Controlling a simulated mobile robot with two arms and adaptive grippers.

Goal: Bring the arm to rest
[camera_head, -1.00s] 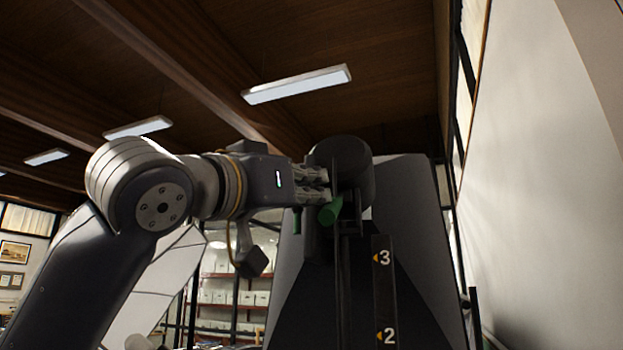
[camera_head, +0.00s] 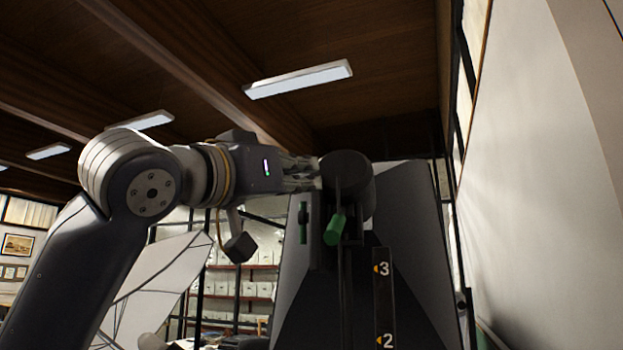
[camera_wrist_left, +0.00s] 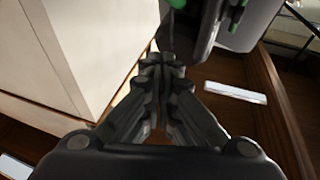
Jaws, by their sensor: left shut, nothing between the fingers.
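My left arm comes in from the left in the head view and reaches across at mid-height. Its left gripper (camera_head: 312,172) is shut and empty, pointing right towards a dark grey round-headed device (camera_head: 346,180). The fingertips look close to the device's left side; whether they touch it I cannot tell. In the left wrist view the fingers of the left gripper (camera_wrist_left: 162,60) come together at the tips with nothing between them. My right gripper is not in view.
A green knob (camera_head: 335,229) and a green handle (camera_head: 303,222) are on the device, above a dark strip (camera_head: 383,300) marked 3 and 2. Shelves with white boxes (camera_head: 240,289) stand behind. A pale wall (camera_head: 540,180) is at right. Ceiling lamps (camera_head: 298,79) hang above.

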